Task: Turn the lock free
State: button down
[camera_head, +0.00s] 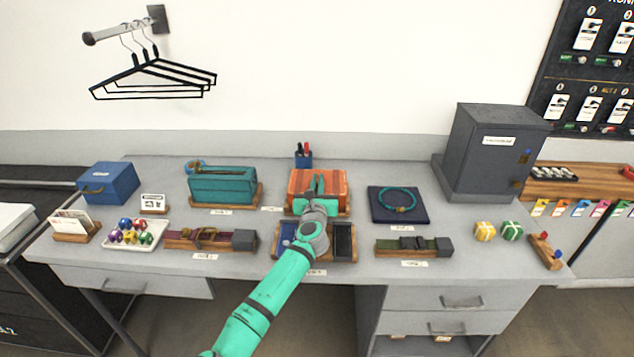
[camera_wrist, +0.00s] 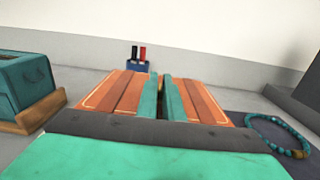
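An orange slatted case (camera_head: 335,180) sits on a wooden base at the back middle of the table; it fills the middle of the wrist view (camera_wrist: 112,92). My gripper (camera_head: 319,180) reaches over this case, its two teal fingers (camera_wrist: 161,80) side by side with a narrow gap. A small gold-coloured piece (camera_wrist: 160,84) shows in the gap near the fingertips; it may be the lock. Most of it is hidden by the fingers, and I cannot tell whether they touch it.
A teal case (camera_head: 222,186) stands to the left and a dark pad (camera_head: 380,214) with a bead ring (camera_head: 397,200) to the right. A pen holder (camera_head: 303,160) is behind. A dark grey cabinet (camera_head: 480,150) stands at the back right. Trays line the front, partly under my arm.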

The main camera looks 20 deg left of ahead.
jog(key=shift+d+n+y, duration=0.1)
jog(key=shift+n+y, duration=0.2)
jog(key=shift+y, duration=0.1)
jog(key=n+g+y, duration=0.2)
jog(key=y, duration=0.2)
jog(key=shift+n, duration=0.4)
jog(key=shift+n+g+y, duration=1)
jog(key=shift+g+y, duration=0.1)
jog(key=shift+y, duration=0.1)
jog(key=shift+n+g+y, duration=0.3)
jog(key=shift+y, duration=0.1)
jog(key=c, duration=1.9)
grip_release()
jog(key=shift+s, duration=0.1)
